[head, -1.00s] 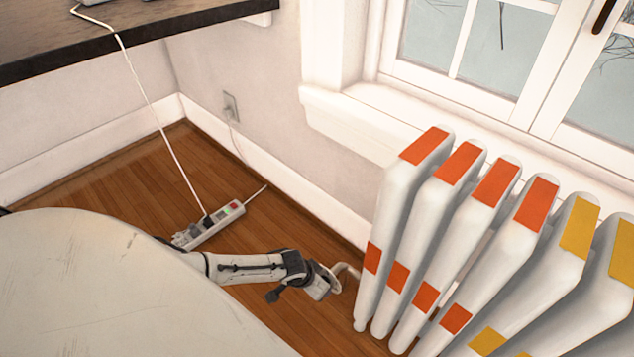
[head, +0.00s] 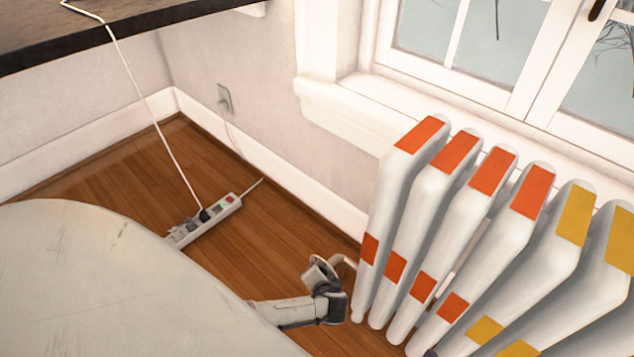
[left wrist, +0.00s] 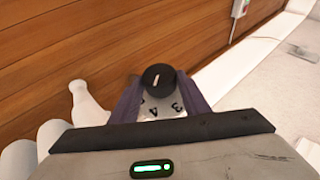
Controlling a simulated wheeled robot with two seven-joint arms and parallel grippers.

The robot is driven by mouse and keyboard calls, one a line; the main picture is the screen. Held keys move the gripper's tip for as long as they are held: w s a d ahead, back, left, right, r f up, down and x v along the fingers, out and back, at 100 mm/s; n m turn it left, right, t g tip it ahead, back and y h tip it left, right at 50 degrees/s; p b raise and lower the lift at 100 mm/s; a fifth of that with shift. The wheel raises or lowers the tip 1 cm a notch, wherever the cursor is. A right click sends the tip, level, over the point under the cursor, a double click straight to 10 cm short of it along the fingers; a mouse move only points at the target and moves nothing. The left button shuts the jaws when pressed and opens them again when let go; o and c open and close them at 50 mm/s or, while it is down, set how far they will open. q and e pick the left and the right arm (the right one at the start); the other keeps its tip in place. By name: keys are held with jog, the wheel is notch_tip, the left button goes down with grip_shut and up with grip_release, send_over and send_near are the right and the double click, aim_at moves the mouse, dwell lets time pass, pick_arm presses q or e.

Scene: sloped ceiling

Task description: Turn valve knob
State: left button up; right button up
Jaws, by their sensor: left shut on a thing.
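The valve knob (left wrist: 158,77) shows in the left wrist view as a black round cap with a white mark, above a white dial with the numerals 3 and 4. My left gripper (left wrist: 160,100) is shut on it, with one purple finger at each side. In the head view my left gripper (head: 319,272) is low beside the left end of the radiator (head: 395,200), by a short pale pipe (head: 346,262). The knob is hidden there by the gripper. My right gripper does not clearly show.
A power strip (head: 205,220) with a white cord lies on the wood floor (head: 110,175). A wall outlet (head: 225,98) is above the baseboard.

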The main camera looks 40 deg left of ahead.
pick_arm(q)
jog(key=shift+s, duration=0.1)
pick_arm(e)
jog(key=shift+a+r, duration=0.1)
jog(key=shift+r, duration=0.2)
pick_arm(q)
jog(key=shift+f, duration=0.1)
pick_arm(e)
jog(key=shift+s+f, duration=0.1)
pick_arm(q)
jog(key=o, duration=1)
jog(key=shift+o, duration=0.2)
pick_arm(e)
jog(key=shift+f, duration=0.15)
pick_arm(q)
jog(key=shift+r, duration=0.4)
notch_tip(320, 180, up, 8)
jog(key=p, duration=0.6)
jog(key=shift+r, duration=0.25)
jog(key=shift+r+p, duration=0.3)
jog(key=shift+r, duration=0.1)
pick_arm(e)
jog(key=d+f+h, duration=0.1)
jog(key=d, duration=0.1)
jog(key=s+d+f+h, duration=0.1)
jog(key=shift+s+d+f+g, duration=0.1)
jog(key=shift+d+f+g, duration=0.1)
jog(key=shift+d+g, duration=0.2)
